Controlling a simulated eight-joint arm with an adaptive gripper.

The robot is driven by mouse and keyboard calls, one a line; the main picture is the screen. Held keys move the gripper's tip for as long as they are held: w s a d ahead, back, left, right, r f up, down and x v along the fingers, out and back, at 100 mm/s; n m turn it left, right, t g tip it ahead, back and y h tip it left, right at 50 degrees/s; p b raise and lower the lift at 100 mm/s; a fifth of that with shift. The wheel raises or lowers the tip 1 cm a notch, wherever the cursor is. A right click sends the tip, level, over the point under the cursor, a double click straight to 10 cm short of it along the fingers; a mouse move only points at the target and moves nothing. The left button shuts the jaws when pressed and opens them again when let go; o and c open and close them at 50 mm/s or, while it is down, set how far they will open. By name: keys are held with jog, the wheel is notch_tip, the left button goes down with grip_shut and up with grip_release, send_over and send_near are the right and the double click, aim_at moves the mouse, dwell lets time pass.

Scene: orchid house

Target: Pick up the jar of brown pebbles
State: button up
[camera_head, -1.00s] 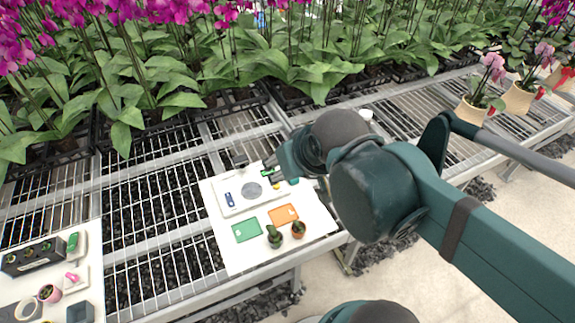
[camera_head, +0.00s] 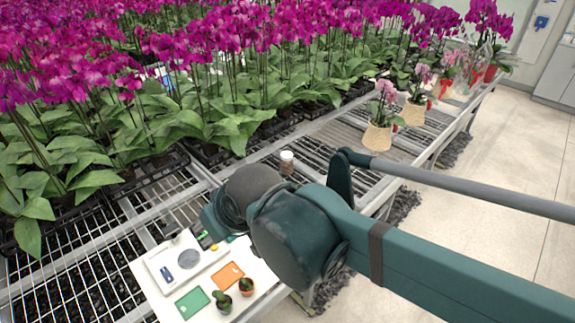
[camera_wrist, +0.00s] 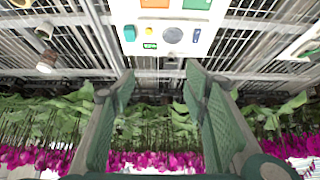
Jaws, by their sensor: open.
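The jar of brown pebbles (camera_head: 287,163) has a white lid and brown contents. It stands upright on the wire bench in the head view, beyond my arm and right of the white board. In the wrist view, a small white-topped thing at the left, likely the same jar (camera_wrist: 46,64), lies well outside my fingers. My gripper (camera_wrist: 160,78) is open, with two green fingers spread wide and nothing between them. In the head view my arm hides most of the gripper, near the scale on the board.
The white board (camera_head: 150,272) carries a scale (camera_head: 188,260), a green card (camera_head: 192,303), an orange card (camera_head: 227,276) and two small potted cacti (camera_head: 246,287). Orchids crowd the back of the bench. Basket-potted orchids (camera_head: 377,137) stand right of the jar. Bare mesh surrounds the jar.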

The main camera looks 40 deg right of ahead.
jog(key=shift+o, duration=0.6)
jog(key=o, duration=0.3)
jog(key=shift+o, duration=0.2)
jog(key=shift+w, duration=0.1)
